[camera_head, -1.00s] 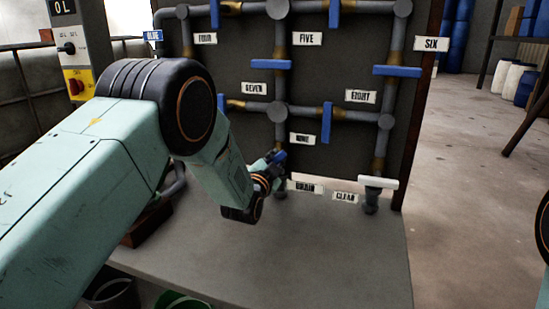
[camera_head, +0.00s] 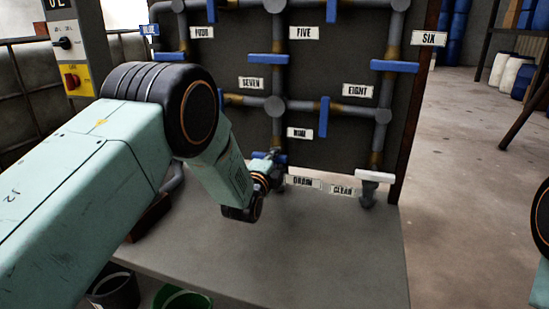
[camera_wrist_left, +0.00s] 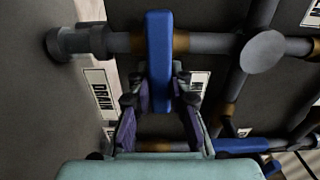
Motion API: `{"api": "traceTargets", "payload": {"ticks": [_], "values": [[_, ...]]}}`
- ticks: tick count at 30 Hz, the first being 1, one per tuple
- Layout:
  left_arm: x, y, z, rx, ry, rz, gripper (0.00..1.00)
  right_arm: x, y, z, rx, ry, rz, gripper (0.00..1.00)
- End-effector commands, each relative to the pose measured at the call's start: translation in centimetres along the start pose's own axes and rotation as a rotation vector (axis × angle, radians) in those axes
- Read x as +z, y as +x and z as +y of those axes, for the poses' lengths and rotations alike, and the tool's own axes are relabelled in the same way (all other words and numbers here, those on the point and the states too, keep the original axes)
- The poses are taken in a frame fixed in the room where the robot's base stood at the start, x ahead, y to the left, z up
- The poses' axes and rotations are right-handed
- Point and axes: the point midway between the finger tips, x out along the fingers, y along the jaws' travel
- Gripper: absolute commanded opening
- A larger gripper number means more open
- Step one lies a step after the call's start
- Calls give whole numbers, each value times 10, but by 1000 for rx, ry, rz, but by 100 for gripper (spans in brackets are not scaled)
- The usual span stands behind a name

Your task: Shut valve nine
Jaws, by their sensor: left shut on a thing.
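Valve nine's blue handle (camera_head: 266,155) sits on the vertical pipe beside the NINE label (camera_head: 300,133), above the DRAIN label (camera_head: 303,182). In the left wrist view the handle (camera_wrist_left: 159,60) lies crosswise to its grey pipe. My left gripper (camera_head: 274,163) is at the handle. In the left wrist view its two fingers (camera_wrist_left: 160,105) stand on either side of the blue bar, shut on it. In the head view the fingers are small and partly hidden by the wrist. My right gripper is not in view.
Other blue handles are close by: one crosswise above (camera_head: 268,59), an upright one (camera_head: 323,117) near the EIGHT label, and one near the SIX label (camera_head: 394,66). A white handle (camera_head: 374,176) stands at CLEAR. The grey bench top (camera_head: 310,245) is bare in front.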

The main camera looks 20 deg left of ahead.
Motion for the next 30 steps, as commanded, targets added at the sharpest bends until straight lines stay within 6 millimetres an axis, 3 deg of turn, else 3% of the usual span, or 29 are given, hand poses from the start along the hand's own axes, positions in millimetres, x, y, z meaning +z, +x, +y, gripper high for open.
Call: {"api": "traceTargets", "payload": {"ticks": [18,19,27,30], "values": [[0,0,1,2,43,1,0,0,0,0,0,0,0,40],[0,0,1,2,43,1,20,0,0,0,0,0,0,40],[0,0,1,1,41,1,42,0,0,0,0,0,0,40],[0,0,1,1,40,0,42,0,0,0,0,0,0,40]]}}
